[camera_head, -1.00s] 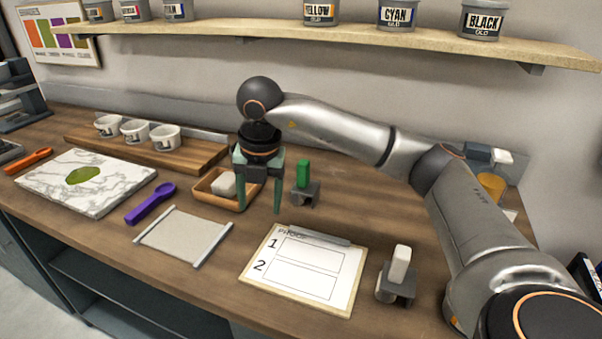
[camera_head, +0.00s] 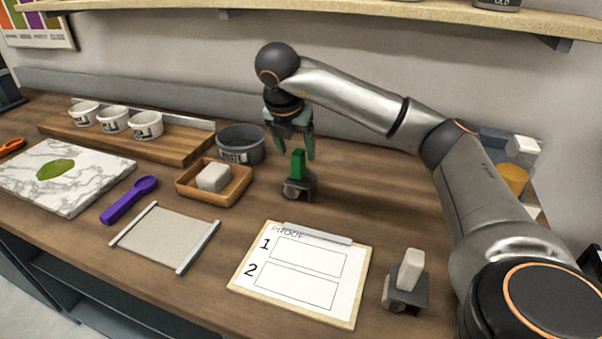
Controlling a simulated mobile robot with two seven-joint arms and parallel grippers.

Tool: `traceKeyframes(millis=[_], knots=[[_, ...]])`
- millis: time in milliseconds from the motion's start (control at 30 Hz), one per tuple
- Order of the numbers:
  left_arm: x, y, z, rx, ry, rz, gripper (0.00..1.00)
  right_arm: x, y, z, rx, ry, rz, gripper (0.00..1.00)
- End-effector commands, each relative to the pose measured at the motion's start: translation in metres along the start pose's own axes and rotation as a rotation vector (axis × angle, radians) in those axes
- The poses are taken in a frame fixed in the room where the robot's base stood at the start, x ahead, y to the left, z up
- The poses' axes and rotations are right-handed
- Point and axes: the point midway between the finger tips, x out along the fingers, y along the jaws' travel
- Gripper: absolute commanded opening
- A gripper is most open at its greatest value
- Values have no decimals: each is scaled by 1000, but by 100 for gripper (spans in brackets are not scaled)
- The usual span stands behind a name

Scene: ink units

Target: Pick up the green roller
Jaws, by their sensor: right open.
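The green roller (camera_head: 298,164) stands with its green handle up on a small dark stand (camera_head: 305,184), right of the wooden tray. My right gripper (camera_head: 297,156) points down at the top of the green handle, its two greenish fingers apart, one to each side of the handle in this view. It is open and holds nothing. I cannot tell whether the fingers are level with the handle in depth or a little behind it. My left gripper does not show.
A wooden tray with a white block (camera_head: 213,178) and a grey waste bin (camera_head: 240,143) stand left of the roller. A proof clipboard (camera_head: 240,280) lies in front. A white-handled roller (camera_head: 410,268) stands at right. A purple spoon-shaped tool (camera_head: 128,200) lies left.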

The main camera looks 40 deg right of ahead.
Motion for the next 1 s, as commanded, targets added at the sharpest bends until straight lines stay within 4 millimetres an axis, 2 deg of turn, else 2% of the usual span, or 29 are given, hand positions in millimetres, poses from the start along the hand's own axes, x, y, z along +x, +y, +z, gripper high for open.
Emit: traceKeyframes(millis=[133,400,700,1000], knots=[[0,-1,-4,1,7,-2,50,12,-2,1,0,0,-3,68],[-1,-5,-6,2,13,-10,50,50,-3,2,-1,1,-2,68],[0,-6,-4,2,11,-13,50,54,-3,2,-1,0,2,68],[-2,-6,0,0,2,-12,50,54,-3,2,-1,0,2,34]])
